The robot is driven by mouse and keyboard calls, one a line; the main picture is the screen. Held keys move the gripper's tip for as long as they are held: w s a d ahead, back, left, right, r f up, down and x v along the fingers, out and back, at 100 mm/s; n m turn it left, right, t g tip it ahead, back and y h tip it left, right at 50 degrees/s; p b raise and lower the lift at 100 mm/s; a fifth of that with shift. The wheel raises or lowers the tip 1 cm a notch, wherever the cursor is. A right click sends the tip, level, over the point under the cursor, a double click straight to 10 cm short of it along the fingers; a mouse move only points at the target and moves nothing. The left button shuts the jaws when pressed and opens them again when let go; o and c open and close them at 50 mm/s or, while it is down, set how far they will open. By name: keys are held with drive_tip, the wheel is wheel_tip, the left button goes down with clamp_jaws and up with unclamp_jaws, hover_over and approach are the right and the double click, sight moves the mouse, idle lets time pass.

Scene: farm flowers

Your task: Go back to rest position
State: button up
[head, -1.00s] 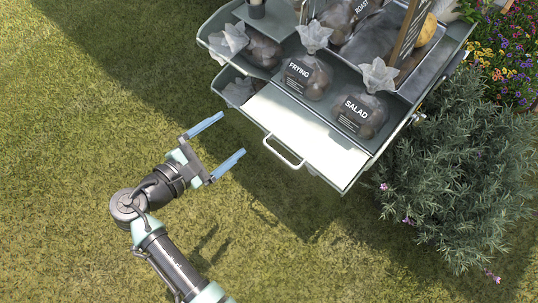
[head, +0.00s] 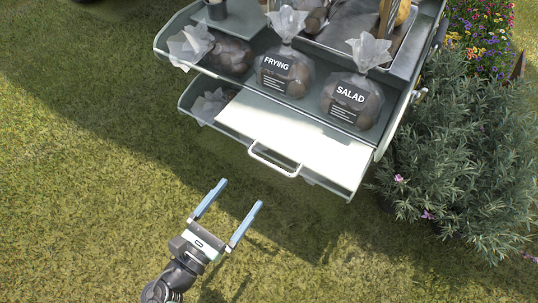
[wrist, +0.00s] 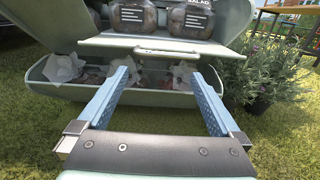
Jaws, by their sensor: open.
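My gripper (head: 226,214) is open and empty, with its two blue fingers spread apart over the grass. In the head view it is below and in front of the grey-green cart (head: 391,112), apart from its handle (head: 274,160). In the wrist view my gripper (wrist: 158,98) points toward the cart's lower bin (wrist: 150,97), with nothing between the fingers up close. My arm reaches in from the bottom of the head view, and most of it is out of frame.
The upper tray holds bags labelled FRYING (head: 285,70) and SALAD (head: 352,98). A pale board (head: 295,137) juts from the front. A lavender bush (head: 445,165) stands right of the cart. Open grass (head: 80,190) lies to the left.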

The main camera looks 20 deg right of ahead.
drive_tip(key=shift+b+x, duration=0.3)
drive_tip(key=shift+x, duration=1.35)
